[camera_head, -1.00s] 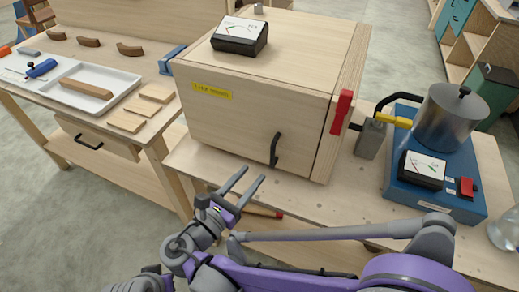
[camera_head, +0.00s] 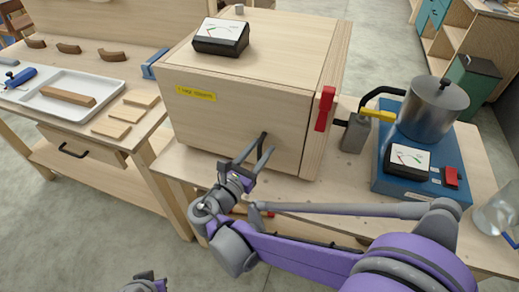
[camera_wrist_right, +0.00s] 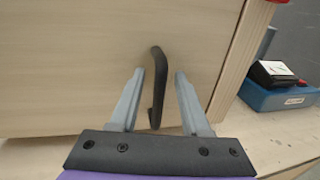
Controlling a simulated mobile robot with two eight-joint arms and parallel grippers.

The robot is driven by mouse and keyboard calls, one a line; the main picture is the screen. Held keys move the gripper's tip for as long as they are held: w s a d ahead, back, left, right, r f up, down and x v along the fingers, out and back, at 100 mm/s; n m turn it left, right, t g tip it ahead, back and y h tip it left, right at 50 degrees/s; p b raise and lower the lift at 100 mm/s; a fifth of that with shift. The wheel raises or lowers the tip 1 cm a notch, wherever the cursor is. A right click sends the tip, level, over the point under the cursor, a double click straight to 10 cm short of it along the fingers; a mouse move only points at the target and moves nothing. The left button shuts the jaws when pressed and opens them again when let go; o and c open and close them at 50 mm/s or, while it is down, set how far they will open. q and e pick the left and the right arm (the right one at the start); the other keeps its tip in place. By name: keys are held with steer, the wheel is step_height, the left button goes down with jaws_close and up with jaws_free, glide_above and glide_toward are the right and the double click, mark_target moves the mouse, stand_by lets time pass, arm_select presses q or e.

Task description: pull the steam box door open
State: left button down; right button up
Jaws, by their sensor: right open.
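The steam box (camera_head: 240,95) is a pale wooden box with a yellow label on its front door (camera_head: 215,120). The door looks closed. Its black bar handle (camera_head: 262,140) stands upright low on the door; it also shows in the right wrist view (camera_wrist_right: 158,75). A red lever (camera_head: 325,108) sits on the box's right side. My right gripper (camera_head: 255,158) is open at the handle. In the right wrist view its two fingers stand on either side of the handle, with gaps visible. A small part at the bottom edge appears to be my left arm; its fingers cannot be made out.
A blue boiler base (camera_head: 380,185) with a metal pot (camera_head: 432,105) stands right of the box. A gauge (camera_head: 221,36) lies on top of the box. The left bench holds a white tray (camera_head: 115,90) and wood pieces. A glass jar is at the right edge.

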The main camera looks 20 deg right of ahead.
jaws_close()
stand_by(1.4)
